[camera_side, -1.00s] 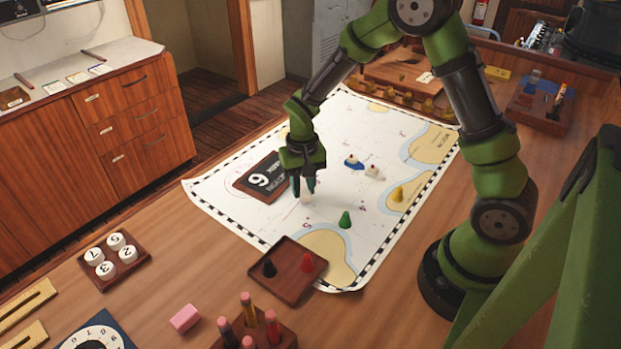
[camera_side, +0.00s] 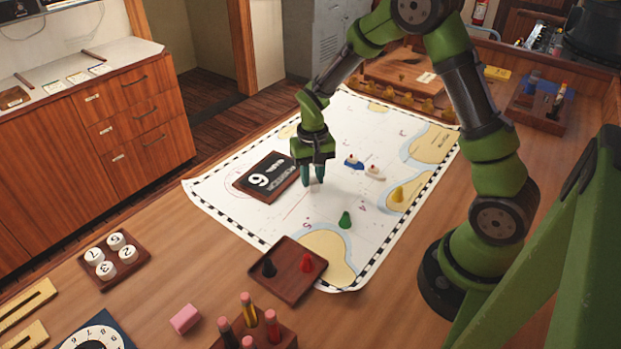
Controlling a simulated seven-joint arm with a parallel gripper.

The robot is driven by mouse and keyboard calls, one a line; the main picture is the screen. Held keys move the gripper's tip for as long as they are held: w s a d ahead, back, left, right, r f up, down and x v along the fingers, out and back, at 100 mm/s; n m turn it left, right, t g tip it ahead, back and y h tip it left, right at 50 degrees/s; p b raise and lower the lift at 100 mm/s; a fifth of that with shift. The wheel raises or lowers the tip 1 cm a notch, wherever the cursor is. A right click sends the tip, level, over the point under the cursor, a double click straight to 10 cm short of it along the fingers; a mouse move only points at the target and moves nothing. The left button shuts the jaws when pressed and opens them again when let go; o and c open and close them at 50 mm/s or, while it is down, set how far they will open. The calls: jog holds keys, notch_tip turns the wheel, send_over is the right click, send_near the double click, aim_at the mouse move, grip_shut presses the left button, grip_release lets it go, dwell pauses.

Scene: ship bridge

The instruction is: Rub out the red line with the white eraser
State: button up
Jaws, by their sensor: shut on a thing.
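My gripper (camera_side: 314,183) points down over the middle of the chart and is shut on the white eraser (camera_side: 315,187), a small pale block low between the fingertips. The eraser is at or very near the chart surface; I cannot tell whether it touches. A thin, faint red line (camera_side: 296,207) shows on the white chart (camera_side: 300,228), to the lower left of the eraser. Any part of the line under the gripper is hidden.

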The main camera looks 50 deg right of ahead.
aim_at(293, 210)
jog(key=shift+d, duration=0.1)
jog(key=shift+s+a, duration=0.15)
jog(key=shift+a, duration=1)
jog(key=shift+s+a, duration=0.15)
jog(key=shift+a, duration=0.95)
jog(key=shift+a, duration=0.1)
jog(key=shift+s+a, duration=0.15)
jog(key=shift+a, duration=0.85)
jog(key=shift+a, duration=0.1)
jog(key=shift+s+a, duration=0.1)
jog(key=shift+a, duration=0.85)
jog(key=shift+a, duration=0.1)
